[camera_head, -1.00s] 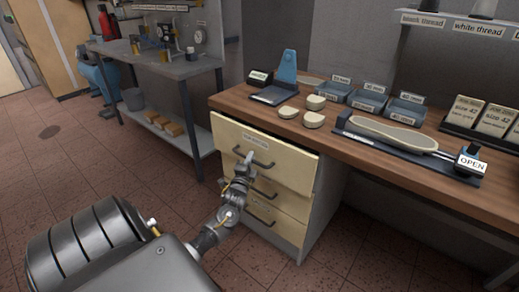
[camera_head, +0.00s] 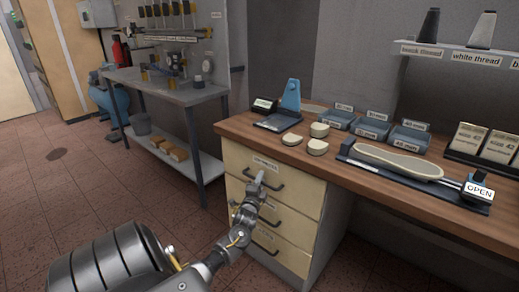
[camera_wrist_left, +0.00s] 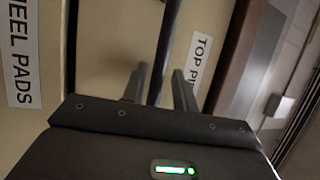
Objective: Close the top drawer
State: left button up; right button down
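The top drawer (camera_head: 300,194) is the uppermost cream front of the cabinet under the wooden bench. In the head view its front looks flush with the cabinet, with no clear gap. My left gripper (camera_head: 261,178) is at its dark bar handle (camera_head: 277,187). In the left wrist view my left gripper (camera_wrist_left: 160,88) has its two fingers apart, with the handle (camera_wrist_left: 167,50) running between them. I cannot tell whether a finger touches it. A label starting "TOP PI" (camera_wrist_left: 197,62) shows beside the right finger. My right gripper is out of view.
Lower drawers (camera_head: 285,252) sit below, one labelled "HEEL PADS" (camera_wrist_left: 20,55). The bench top (camera_head: 235,124) above holds a blue stand (camera_head: 291,95), pale pads (camera_head: 318,147), small bins and a sole on a dark base. The floor (camera_head: 80,195) at left is clear.

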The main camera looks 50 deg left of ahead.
pick_arm(q)
jog(key=shift+f, duration=0.25)
